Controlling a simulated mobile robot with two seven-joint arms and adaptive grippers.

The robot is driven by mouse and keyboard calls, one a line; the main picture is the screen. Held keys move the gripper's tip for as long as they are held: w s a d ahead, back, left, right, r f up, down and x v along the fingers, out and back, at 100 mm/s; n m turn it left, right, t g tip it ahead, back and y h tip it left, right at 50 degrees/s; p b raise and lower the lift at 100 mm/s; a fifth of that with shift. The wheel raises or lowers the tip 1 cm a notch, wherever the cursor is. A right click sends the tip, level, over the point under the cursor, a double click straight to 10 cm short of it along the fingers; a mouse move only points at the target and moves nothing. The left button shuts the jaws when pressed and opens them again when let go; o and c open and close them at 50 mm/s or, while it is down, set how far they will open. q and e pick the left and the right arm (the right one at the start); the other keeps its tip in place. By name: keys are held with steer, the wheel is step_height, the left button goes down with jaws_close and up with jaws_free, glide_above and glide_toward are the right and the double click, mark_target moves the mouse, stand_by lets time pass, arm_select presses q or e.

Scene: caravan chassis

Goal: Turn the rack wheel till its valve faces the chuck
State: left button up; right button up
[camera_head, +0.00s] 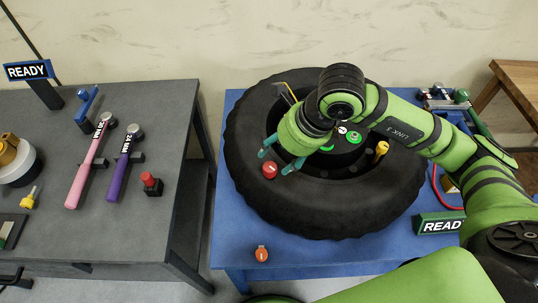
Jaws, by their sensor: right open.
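The rack wheel, a large black tyre (385,205), lies flat on a blue table. Green round parts (355,137) show at its hub. A yellow peg (382,148) stands at the hub's right side. A red ball (269,170) is at the tyre's inner left edge. My right gripper (278,161) is open above that left part of the wheel, its teal fingertips pointing down close to the red ball; whether they touch it I cannot tell. My arm hides part of the hub and the far rim. I cannot make out for sure which part is the valve or the chuck. My left gripper is out of view.
An orange-red knob (262,254) is at the blue table's (228,225) front edge. A READY sign (438,224) stands front right, with fittings and a red hose behind it. A grey table (125,230) at left holds pink and purple hammers, across a gap.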

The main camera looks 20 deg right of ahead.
mark_target(270, 166)
steer(key=x, duration=0.2)
steer(key=p+x, duration=0.1)
steer(key=x, duration=0.1)
steer(key=p+x, duration=0.1)
steer(key=x, duration=0.1)
steer(key=shift+d+f, duration=0.1)
steer(key=shift+d, duration=0.15)
steer(key=shift+w+a+f, duration=0.1)
steer(key=shift+w+f, duration=0.05)
steer(key=shift+f, duration=0.25)
jaws_close()
